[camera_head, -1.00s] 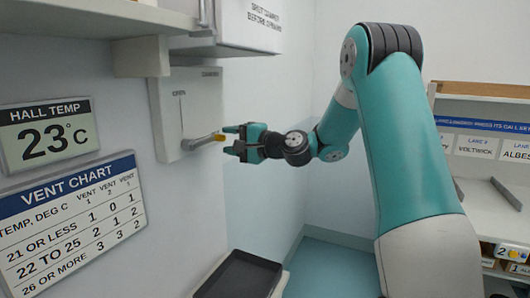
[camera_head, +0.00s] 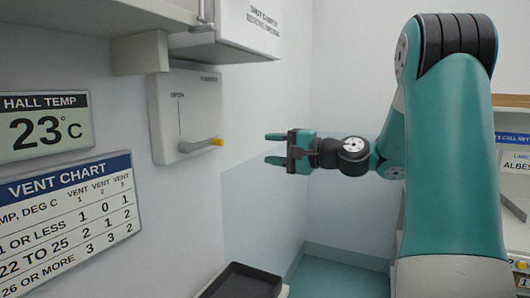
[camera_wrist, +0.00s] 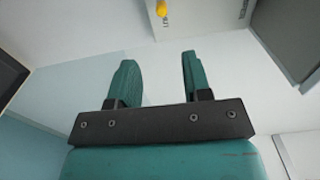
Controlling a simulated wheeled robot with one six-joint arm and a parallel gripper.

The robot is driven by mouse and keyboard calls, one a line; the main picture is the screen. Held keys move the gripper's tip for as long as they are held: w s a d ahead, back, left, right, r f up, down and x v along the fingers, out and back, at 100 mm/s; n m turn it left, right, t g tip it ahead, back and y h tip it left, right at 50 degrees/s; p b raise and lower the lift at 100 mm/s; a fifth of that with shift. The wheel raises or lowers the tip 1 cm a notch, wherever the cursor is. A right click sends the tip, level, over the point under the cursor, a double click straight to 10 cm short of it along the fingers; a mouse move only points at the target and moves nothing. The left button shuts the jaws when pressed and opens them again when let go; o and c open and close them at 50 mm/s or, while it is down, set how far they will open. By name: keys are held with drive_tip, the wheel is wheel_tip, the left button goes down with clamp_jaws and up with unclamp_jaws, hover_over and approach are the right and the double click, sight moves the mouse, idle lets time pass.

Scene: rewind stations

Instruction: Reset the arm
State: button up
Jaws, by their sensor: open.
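My gripper (camera_head: 275,149) is open and empty, its two teal fingers pointing left toward the wall. It is in free air, apart from everything. The wrist view shows the open fingers (camera_wrist: 160,75) with nothing between them. To its left, a grey wall box (camera_head: 187,100) carries a lever with a yellow tip (camera_head: 217,141). The lever lies at the low end of the box, below the slot. The yellow tip also shows at the top of the wrist view (camera_wrist: 162,8), beyond the fingertips.
A white cabinet (camera_head: 248,25) hangs above the wall box. A hall temperature sign (camera_head: 40,127) reading 23°C and a vent chart (camera_head: 70,205) are on the left wall. A dark tray (camera_head: 245,281) stands below. A shelf unit (camera_head: 512,101) is at the right.

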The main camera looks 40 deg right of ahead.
drive_tip(key=s+a+f+n+g+y, duration=0.1)
drive_tip(key=a+f+n+g, duration=0.15)
drive_tip(key=a, duration=0.45)
drive_tip(key=s+a+f+n+g+y, duration=0.1)
drive_tip(key=s+a+f+n+g, duration=0.1)
drive_tip(key=a+n+g, duration=0.35)
drive_tip(key=s+a+f+n+g, duration=0.1)
drive_tip(key=a+f+n, duration=0.1)
drive_tip(key=a, duration=0.7)
drive_tip(key=s+a+f+n+g+h, duration=0.2)
drive_tip(key=s+n, duration=0.3)
drive_tip(key=s, duration=0.4)
drive_tip(key=s+a+f+n+g+h, duration=0.3)
drive_tip(key=s+a+f+n+g, duration=0.2)
drive_tip(key=s, duration=0.5)
drive_tip(key=shift+n, duration=0.3)
